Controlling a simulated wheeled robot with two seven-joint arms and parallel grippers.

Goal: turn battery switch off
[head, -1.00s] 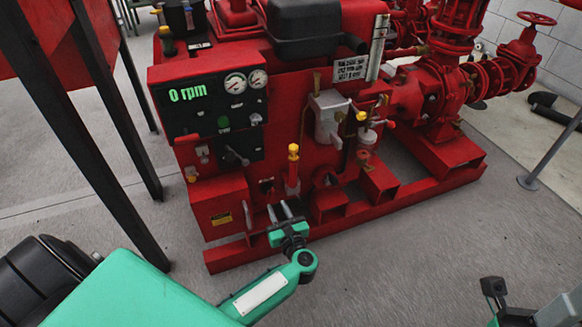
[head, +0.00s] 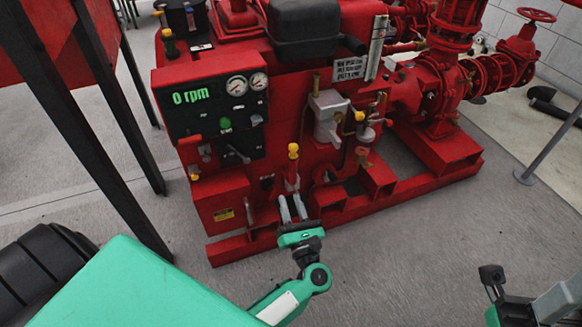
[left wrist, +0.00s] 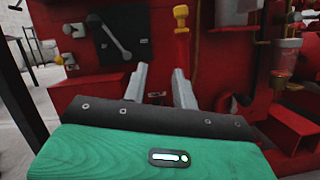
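The red pumpset's control panel (head: 212,100) reads "0 rpm" beside two gauges. A lever (head: 237,154) sits on its lower black plate; it also shows in the left wrist view (left wrist: 116,40). A small black fitting (head: 267,182) is on the red front below; in the left wrist view a small dark fitting (left wrist: 155,96) shows between the fingertips. I cannot tell which part is the battery switch. My left gripper (head: 292,200) is open and empty, pointing at the lower front below the yellow-topped handle (head: 293,152). My right gripper (head: 493,295) is at the lower right, partly cut off.
The red base rail (head: 235,248) runs along the floor in front of the engine. A grey filter-like canister (head: 327,115) and a yellow-topped valve (head: 361,118) stand to the right of the left gripper. Dark posts (head: 95,130) stand at left.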

